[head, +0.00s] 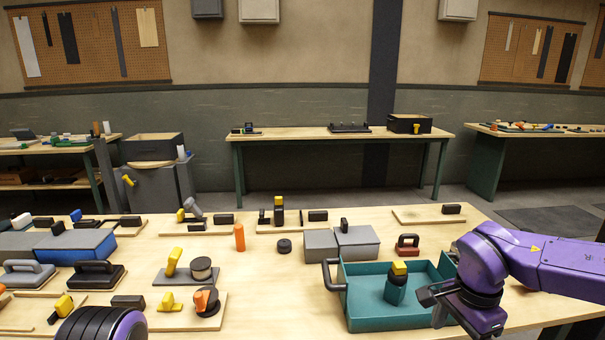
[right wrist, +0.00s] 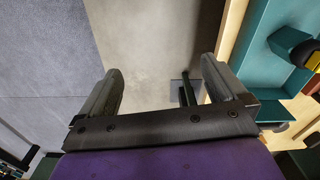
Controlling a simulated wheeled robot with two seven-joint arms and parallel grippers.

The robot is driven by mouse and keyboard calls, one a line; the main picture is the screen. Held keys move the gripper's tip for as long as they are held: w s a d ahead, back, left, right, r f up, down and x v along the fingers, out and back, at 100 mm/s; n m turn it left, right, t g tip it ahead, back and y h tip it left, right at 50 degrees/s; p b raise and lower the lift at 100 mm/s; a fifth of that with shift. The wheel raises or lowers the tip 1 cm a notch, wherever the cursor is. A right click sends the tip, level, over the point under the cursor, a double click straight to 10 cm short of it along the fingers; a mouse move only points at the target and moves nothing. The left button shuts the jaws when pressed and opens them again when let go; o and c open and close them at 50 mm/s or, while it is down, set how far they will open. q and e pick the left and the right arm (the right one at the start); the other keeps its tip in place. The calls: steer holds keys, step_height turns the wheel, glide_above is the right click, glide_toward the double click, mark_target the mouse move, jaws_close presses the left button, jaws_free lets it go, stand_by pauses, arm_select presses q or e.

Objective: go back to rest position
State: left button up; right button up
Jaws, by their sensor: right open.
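My right gripper (head: 432,300) is at the right front of the workbench, by the right end of the teal tray (head: 378,325). In the right wrist view, the right gripper (right wrist: 162,78) has its two fingers spread wide with nothing between them. Grey floor shows beyond the fingers, and part of the teal tray (right wrist: 248,40) shows at the right. I cannot tell whether the gripper touches the tray in the head view. A purple and black part of my left arm shows at the bottom left of the head view. My left gripper is not in view.
The teal tray holds a teal block with a yellow top (head: 397,282). Grey boxes (head: 356,242), an orange cylinder (head: 239,237), a black puck (head: 284,246) and several tools on boards crowd the bench (head: 260,305). Bare wood lies left of the tray. More tables stand behind.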

steer(key=w+d+f+m+t+h, duration=0.3)
steer(key=d+m+h, duration=0.2)
step_height(320, 180, down, 12)
steer(key=s+f+n+t+h, duration=0.1)
steer(key=s+n+t+h, duration=0.1)
steer(key=n+t, duration=0.2)
steer(key=s+a+f+n+g+y, duration=0.1)
steer(key=s+f+n, duration=0.3)
steer(key=s+f, duration=0.4)
steer(key=s+a+f+n+g+y, duration=0.1)
steer(key=s+f+n+g+y, duration=0.1)
steer(key=s+f+n, duration=0.3)
steer(key=s+f, duration=0.4)
steer(key=s, duration=0.6)
steer(key=shift+s+a+y, duration=0.25)
steer(key=shift+a+y, duration=0.05)
steer(key=shift+y, duration=0.1)
